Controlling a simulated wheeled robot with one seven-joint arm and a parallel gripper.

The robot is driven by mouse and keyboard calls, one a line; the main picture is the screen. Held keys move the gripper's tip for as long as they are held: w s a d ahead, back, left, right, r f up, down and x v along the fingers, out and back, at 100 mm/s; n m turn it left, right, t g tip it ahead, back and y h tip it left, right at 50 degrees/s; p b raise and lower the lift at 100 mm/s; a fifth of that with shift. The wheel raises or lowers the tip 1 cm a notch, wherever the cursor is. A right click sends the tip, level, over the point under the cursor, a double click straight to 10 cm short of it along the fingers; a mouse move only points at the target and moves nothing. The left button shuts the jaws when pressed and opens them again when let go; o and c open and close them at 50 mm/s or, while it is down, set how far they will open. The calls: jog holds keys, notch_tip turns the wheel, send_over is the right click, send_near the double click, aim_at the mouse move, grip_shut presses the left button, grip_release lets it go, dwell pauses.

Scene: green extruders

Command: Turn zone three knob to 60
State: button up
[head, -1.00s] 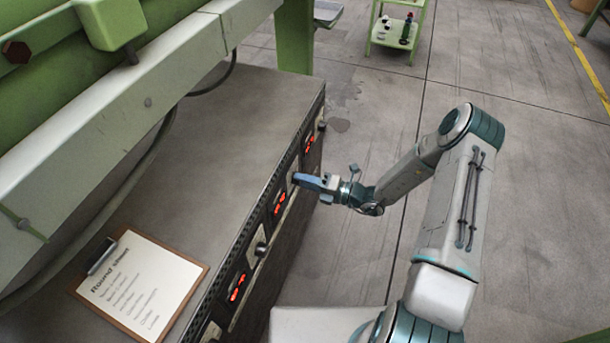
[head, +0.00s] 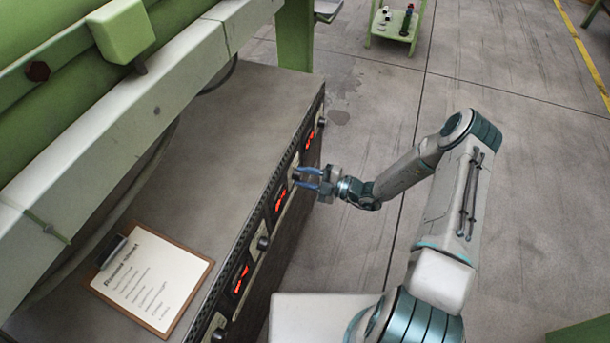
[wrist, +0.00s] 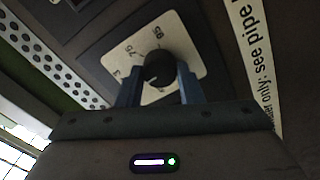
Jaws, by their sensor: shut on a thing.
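My gripper (head: 300,178) is at the front panel of the long grey cabinet (head: 213,150), its two blue fingers pointing at the panel. In the wrist view, the fingers (wrist: 158,85) are shut on a round black knob (wrist: 158,68), one on each side. The knob sits on a white dial plate (wrist: 190,42) with printed numbers, which look tilted and are partly hidden. I cannot read a zone label or the exact setting. In the head view, a red-lit display (head: 280,199) is just nearer than the held knob.
Other knobs (head: 263,243) and red displays (head: 240,279) line the same panel. A clipboard (head: 152,280) lies on the cabinet top. A green machine frame (head: 295,35) rises behind. Open floor (head: 370,95) lies right of the cabinet, with a green cart (head: 397,28) farther off.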

jog(key=shift+m, duration=0.3)
jog(key=o, duration=1)
jog(key=v, duration=1.4)
jog(key=shift+a+b, duration=0.1)
jog(key=shift+b, duration=0.2)
